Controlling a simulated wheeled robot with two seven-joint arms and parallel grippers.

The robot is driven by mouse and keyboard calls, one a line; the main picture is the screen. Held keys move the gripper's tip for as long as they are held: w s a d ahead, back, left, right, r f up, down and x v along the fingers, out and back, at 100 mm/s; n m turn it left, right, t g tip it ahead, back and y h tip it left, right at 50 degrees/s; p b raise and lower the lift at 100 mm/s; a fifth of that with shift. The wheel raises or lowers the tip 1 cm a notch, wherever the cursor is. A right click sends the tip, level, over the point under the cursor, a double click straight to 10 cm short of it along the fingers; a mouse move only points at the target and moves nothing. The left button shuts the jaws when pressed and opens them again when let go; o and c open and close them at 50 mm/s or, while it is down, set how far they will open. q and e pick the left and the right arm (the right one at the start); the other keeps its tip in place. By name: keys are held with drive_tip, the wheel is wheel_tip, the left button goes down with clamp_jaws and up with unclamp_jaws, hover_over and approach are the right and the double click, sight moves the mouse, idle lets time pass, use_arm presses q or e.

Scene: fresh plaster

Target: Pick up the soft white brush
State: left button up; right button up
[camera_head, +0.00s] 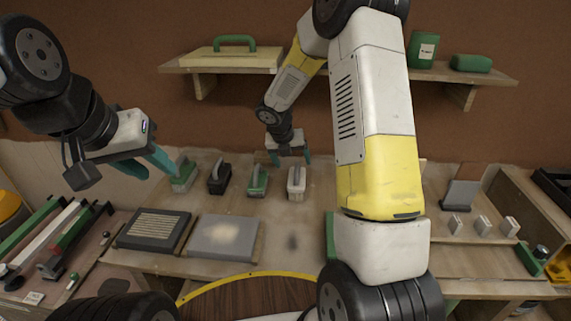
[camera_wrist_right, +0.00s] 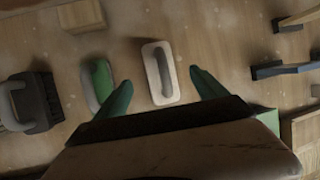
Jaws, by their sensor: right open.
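The white brush (camera_head: 296,189), a pale block with a grey handle on top, stands on the wooden bench at the right end of a row of hand tools. My right gripper (camera_head: 291,160) is open and empty, pointing down just above and behind it. In the right wrist view the white brush (camera_wrist_right: 152,70) lies between and slightly beyond the fingertips of my right gripper (camera_wrist_right: 161,80), with no visible contact. My left gripper (camera_head: 161,175) is open and empty at the left, its fingers near a green-and-white tool (camera_head: 184,180).
A black brush (camera_head: 219,179) is farther left. Two flat panels (camera_head: 225,238) lie in front. Several small blocks (camera_head: 482,225) and a dark board stand right.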

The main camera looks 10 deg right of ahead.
sight(296, 165)
drive_tip(key=shift+w+d+f, duration=0.1)
drive_tip(key=shift+w+f, duration=0.1)
drive_tip(key=shift+f, duration=0.25)
drive_tip(key=x, duration=0.6)
drive_tip(key=shift+s+f, duration=0.25)
drive_tip(key=shift+f, duration=0.3)
drive_tip(key=shift+c, duration=0.4)
drive_tip(key=c, duration=1.5)
drive_tip(key=shift+r, duration=0.2)
wheel_tip(296, 165, up, 4)
drive_tip(key=shift+f, duration=0.2)
drive_tip(key=s+a, duration=0.1)
drive_tip(key=s, duration=0.4)
drive_tip(key=s+a, duration=0.2)
drive_tip(key=s, duration=0.3)
drive_tip(key=s+a+r, duration=0.1)
drive_tip(key=s+a, duration=0.1)
drive_tip(key=s, duration=0.3)
drive_tip(key=shift+a, duration=0.25)
